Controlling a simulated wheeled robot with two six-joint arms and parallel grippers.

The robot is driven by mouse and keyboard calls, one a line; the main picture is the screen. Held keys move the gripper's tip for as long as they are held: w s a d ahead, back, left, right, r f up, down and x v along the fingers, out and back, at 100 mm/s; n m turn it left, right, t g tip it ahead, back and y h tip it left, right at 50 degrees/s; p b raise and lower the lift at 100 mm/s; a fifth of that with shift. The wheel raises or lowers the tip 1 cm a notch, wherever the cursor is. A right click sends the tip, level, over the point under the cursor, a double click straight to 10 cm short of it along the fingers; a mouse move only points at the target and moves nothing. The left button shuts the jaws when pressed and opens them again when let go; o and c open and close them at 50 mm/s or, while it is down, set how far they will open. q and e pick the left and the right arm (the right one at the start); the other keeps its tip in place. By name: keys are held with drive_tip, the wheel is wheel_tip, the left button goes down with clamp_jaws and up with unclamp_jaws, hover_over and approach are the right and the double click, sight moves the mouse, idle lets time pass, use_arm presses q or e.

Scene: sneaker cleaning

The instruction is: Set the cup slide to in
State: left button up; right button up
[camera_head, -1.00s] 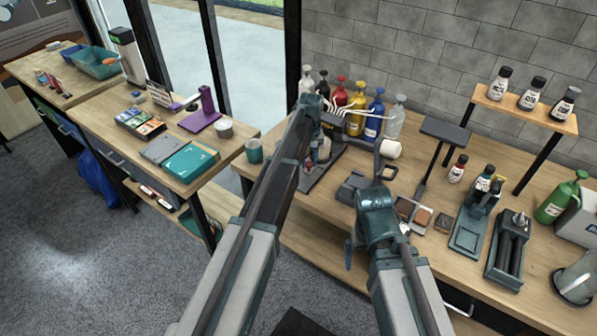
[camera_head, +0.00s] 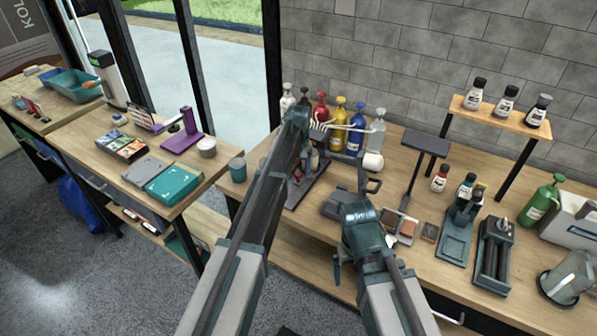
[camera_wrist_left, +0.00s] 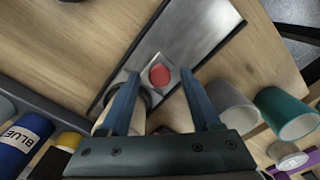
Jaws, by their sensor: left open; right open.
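In the left wrist view a long metal plate with dark edges (camera_wrist_left: 205,25), apparently the cup slide, runs diagonally across the bench. A red round piece (camera_wrist_left: 160,75) sits on a small metal block on it. My left gripper (camera_wrist_left: 160,76) is open, with its two blue fingers on either side of the red piece. I cannot tell whether they touch the block. A pale round cup (camera_wrist_left: 108,122) is partly hidden behind the left finger. In the head view the dark slide base (camera_head: 305,186) lies below my left gripper (camera_head: 303,150). My right gripper (camera_head: 338,262) is low over the bench's front edge, its fingers mostly hidden.
Coloured pump bottles (camera_head: 340,125) stand behind the slide. A teal cup (camera_head: 237,170) is left of it; a grey-white cup (camera_wrist_left: 228,108) shows beside it in the wrist view. A black stand (camera_head: 425,147) and brushes (camera_head: 398,225) are to the right.

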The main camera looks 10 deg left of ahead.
wheel_tip(320, 180, up, 14)
drive_tip(key=p, duration=1.3)
drive_tip(key=shift+p, duration=0.3)
drive_tip(key=shift+f, duration=0.15)
